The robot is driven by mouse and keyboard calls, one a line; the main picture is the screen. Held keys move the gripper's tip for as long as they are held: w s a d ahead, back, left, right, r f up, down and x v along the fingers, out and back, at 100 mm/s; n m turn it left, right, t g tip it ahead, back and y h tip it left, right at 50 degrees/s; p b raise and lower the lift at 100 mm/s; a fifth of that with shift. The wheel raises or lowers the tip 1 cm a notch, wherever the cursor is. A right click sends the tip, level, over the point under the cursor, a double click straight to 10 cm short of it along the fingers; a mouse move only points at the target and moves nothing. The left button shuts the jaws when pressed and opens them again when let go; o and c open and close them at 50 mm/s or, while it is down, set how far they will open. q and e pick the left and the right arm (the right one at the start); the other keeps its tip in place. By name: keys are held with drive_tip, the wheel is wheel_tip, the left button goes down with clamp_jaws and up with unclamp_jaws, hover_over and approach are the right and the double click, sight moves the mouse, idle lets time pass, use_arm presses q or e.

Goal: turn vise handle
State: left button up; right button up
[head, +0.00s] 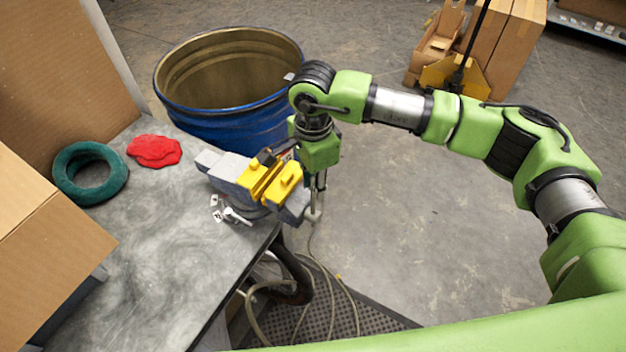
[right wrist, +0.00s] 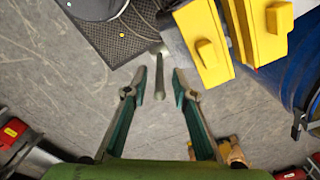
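The grey vise (head: 228,168) with yellow jaw covers sits at the corner of the workbench. Its yellow jaws also show at the upper right of the right wrist view (right wrist: 205,45). My right gripper (head: 318,190) points down at the vise's outer end. In the right wrist view its two fingers (right wrist: 160,82) are spread apart. The grey vise handle (right wrist: 159,88) lies in the gap between them, with clear space on both sides. In the head view the handle's end (head: 313,215) shows just below the fingers. My left gripper is not in view.
The bench (head: 165,235) holds a red cloth (head: 155,150), a green ring (head: 72,187) and a cardboard box (head: 40,240). A blue drum (head: 215,122) stands behind the vise. Hoses (head: 300,310) hang below the bench corner. The floor to the right is open.

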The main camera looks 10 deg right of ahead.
drive_tip(key=shift+f, duration=0.3)
clamp_jaws()
drive_tip(key=w+d+f+g+y+b, duration=0.2)
drive_tip(key=w+d+g+y+b, duration=0.2)
drive_tip(key=b, duration=1)
drive_tip(key=shift+w+g, duration=0.8)
drive_tip(key=shift+w, duration=0.1)
unclamp_jaws()
